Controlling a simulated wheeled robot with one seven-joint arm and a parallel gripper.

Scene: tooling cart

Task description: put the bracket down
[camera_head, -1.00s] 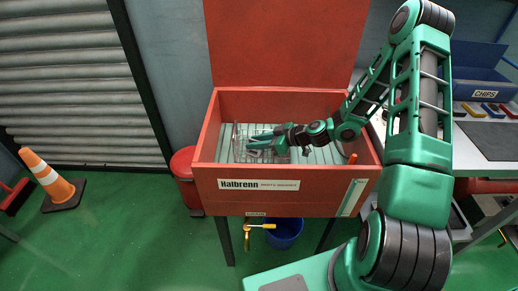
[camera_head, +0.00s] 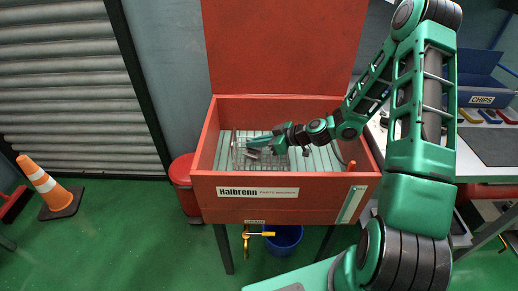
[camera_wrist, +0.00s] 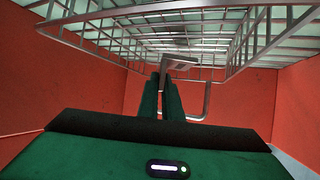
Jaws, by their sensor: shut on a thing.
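My gripper (camera_head: 254,143) is inside the red parts washer, at the wire basket (camera_head: 236,160).
The parts washer (camera_head: 330,205) has red walls, a slatted floor and a raised lid (camera_head: 285,45). A thin grey bent rod (camera_wrist: 207,105) is right of the fingers in the wrist view. A bench with a blue chips bin (camera_head: 480,92) stands at right. A cone (camera_head: 42,183) stands at left.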

